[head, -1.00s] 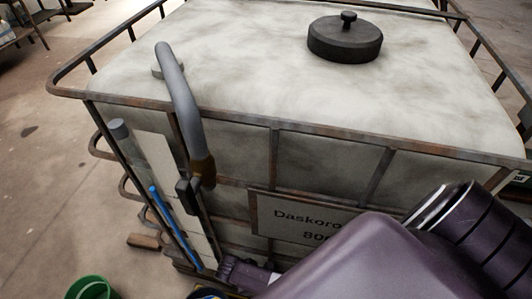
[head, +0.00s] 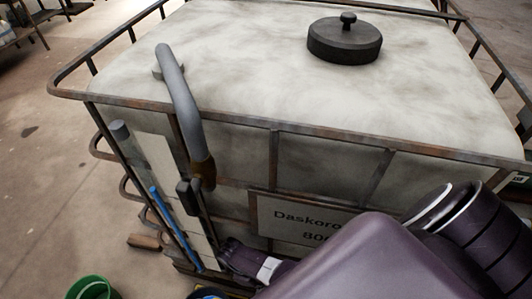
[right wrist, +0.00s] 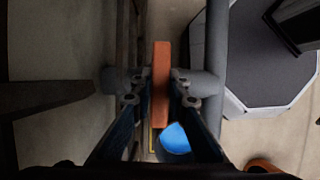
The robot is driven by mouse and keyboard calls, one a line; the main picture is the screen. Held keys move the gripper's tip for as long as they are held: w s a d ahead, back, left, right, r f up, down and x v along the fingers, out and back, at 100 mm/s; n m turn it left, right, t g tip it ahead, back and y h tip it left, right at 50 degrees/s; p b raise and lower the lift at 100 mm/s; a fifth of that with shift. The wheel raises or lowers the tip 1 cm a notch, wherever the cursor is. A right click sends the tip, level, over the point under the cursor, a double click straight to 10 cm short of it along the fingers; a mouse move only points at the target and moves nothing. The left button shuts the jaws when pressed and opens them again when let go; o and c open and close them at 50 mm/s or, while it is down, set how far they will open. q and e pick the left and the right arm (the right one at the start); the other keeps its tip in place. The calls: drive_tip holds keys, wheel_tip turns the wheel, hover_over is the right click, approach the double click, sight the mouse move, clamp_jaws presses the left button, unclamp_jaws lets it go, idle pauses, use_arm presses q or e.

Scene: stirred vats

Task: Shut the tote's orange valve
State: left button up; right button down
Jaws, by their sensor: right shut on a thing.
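The tote (head: 220,60) is a large whitish tank in a rusty metal cage, filling most of the head view. Its orange valve handle (right wrist: 161,80) shows in the right wrist view as a narrow bar, running up and down the picture. A grey pipe (right wrist: 200,85) shows behind it. My right gripper (right wrist: 161,92) is shut on the handle, with one finger on each side. In the head view my right arm reaches down the tote's front face, and the valve and fingertips are hidden. My left gripper is not in view.
A grey hose (head: 178,85) curves over the cage's front rail. A black lid (head: 344,40) sits on the tote's top. A green bucket (head: 92,288) stands at lower left. A blue round thing (right wrist: 172,138) shows below the handle. Floor at left is mostly clear.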

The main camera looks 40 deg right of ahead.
drive_tip(key=c, duration=1.8)
unclamp_jaws()
drive_tip(key=shift+c, duration=0.2)
drive_tip(key=v, duration=1.2)
